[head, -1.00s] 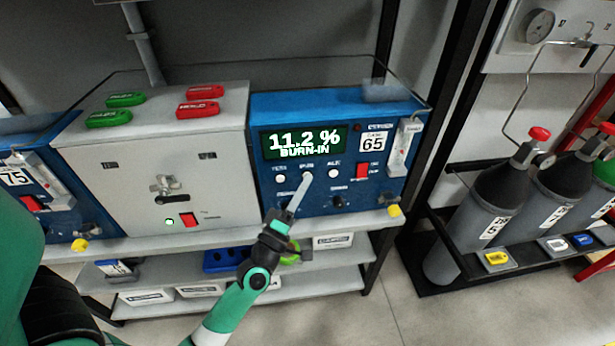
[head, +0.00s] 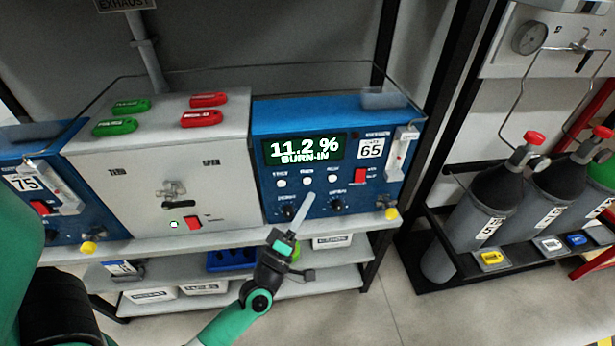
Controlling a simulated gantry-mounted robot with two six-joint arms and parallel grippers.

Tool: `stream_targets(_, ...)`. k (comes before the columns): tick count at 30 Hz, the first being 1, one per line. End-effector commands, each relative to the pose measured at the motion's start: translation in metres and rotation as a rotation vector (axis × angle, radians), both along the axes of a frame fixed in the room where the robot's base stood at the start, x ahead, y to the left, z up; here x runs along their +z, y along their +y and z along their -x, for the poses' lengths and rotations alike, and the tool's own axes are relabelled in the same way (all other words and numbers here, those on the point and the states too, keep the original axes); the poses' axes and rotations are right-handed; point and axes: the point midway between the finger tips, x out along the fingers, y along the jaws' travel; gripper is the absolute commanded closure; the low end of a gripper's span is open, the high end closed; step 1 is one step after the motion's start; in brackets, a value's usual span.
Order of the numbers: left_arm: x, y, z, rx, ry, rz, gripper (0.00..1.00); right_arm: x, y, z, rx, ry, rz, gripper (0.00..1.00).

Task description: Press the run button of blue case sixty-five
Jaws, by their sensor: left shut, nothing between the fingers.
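The blue case sixty-five (head: 350,112) stands on the shelf right of the grey box. Its display (head: 302,149) reads "11.2 %" and "BURN-IN". Below the display is a row of white round buttons, the left one (head: 281,183), the middle one (head: 307,181) and the right one (head: 333,178). Their small labels are too blurred to read surely. My left gripper (head: 304,203) is shut and empty, its thin fingers pointing up at the case front. The tip is just below the middle button, near the two dark knobs, and looks apart from the button. My right gripper is not in view.
The grey box (head: 140,165) has red and green tags on top and a red switch. Another blue case (head: 80,208), marked 75, stands at the left. Gas cylinders (head: 480,205) stand at the right. A black rack post (head: 425,120) rises beside case sixty-five.

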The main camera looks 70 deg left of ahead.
Motion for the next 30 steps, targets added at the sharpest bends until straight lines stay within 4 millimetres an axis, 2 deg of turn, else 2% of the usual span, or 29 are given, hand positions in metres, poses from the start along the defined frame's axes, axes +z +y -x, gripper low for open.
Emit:
stream_targets(1,0.003,-0.006,0.000,-0.005,0.003,0.002,1.00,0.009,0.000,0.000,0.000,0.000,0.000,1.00)
stream_targets(7,0.002,-0.022,0.004,-0.003,0.002,0.001,1.00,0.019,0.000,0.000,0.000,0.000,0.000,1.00)
stream_targets(30,0.000,-0.023,0.005,0.000,0.000,0.000,1.00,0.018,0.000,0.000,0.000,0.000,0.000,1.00)
